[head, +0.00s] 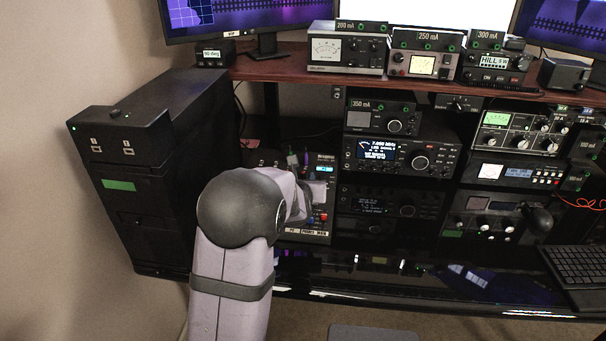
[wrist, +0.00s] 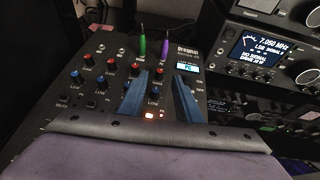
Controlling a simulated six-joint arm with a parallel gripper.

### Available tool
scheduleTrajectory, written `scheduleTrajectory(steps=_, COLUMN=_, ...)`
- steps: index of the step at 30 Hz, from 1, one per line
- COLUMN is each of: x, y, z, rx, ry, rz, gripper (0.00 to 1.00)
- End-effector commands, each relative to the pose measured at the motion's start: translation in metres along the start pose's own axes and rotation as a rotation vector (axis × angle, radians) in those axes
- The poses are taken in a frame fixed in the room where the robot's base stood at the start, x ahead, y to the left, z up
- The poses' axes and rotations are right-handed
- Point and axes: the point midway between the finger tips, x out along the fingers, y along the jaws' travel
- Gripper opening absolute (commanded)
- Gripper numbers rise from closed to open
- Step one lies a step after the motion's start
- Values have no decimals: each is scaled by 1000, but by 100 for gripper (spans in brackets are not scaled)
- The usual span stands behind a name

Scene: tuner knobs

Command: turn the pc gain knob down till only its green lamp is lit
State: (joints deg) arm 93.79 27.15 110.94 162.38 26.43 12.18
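The mixer (wrist: 105,55) is a dark panel with red and blue knobs; it also shows in the head view (head: 322,232), mostly behind my arm. Labels along its front edge in the head view include "PC". My gripper (wrist: 161,76) has two blue fingers spread apart over the panel. A red knob (wrist: 158,70) and a blue knob (wrist: 155,91) show between them. I cannot tell which knob is the pc gain knob; the gripper body hides the panel's near part. Two lamps glow near the gripper body: a bright orange-white lamp (wrist: 149,116) and a red lamp (wrist: 162,115). No lit green lamp is clear.
Green and purple plugs (wrist: 165,47) stand up at the mixer's far side. A radio (wrist: 262,45) stands close on the right. A black cabinet (head: 150,170) is at the left, and a shelf (head: 290,68) with several meters is above.

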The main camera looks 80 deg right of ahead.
Motion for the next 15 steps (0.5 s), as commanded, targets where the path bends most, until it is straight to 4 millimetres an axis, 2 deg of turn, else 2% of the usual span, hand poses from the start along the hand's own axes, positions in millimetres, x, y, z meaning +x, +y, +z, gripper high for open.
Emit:
scheduleTrajectory(steps=9, x=36, y=1, z=0, rx=-1, ry=1, rz=1, gripper=31)
scheduleTrajectory(steps=15, x=47, y=1, z=0, rx=-1, ry=1, rz=1, gripper=31)
